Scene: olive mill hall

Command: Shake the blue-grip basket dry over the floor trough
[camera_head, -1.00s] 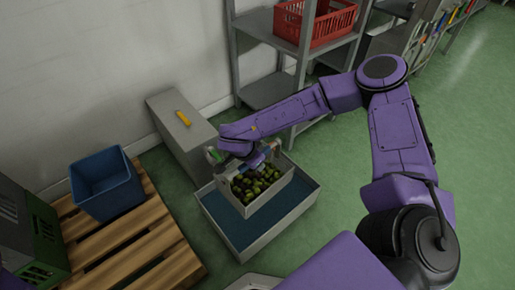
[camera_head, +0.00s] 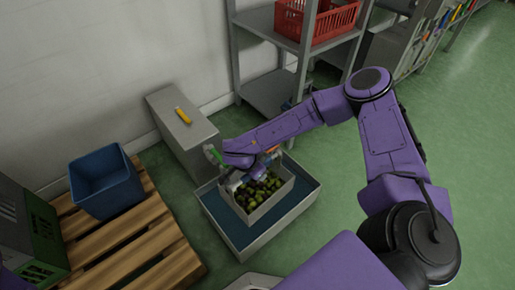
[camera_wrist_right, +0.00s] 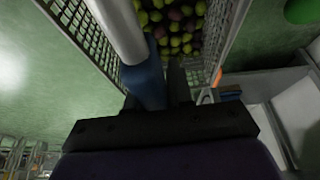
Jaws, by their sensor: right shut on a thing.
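The basket (camera_head: 269,206) is a light, open box holding several green and dark olives. It is over the floor trough (camera_head: 247,252), a grey-walled tray with a blue inside, in the head view. I cannot tell how far it is above the trough floor. My right gripper (camera_head: 254,174) is at the basket's upper side. In the right wrist view, the gripper (camera_wrist_right: 177,84) is shut on the blue grip (camera_wrist_right: 147,82) of the basket's handle, with mesh walls (camera_wrist_right: 72,22) and olives (camera_wrist_right: 176,24) beyond. My left gripper is not in view.
A grey box (camera_head: 180,135) with a yellow object (camera_head: 183,116) stands behind the trough. A wooden pallet (camera_head: 135,235) with a blue crate (camera_head: 105,187) is at left. A metal shelf (camera_head: 268,92) with a red basket (camera_head: 318,22) stands behind. Green floor is open at right.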

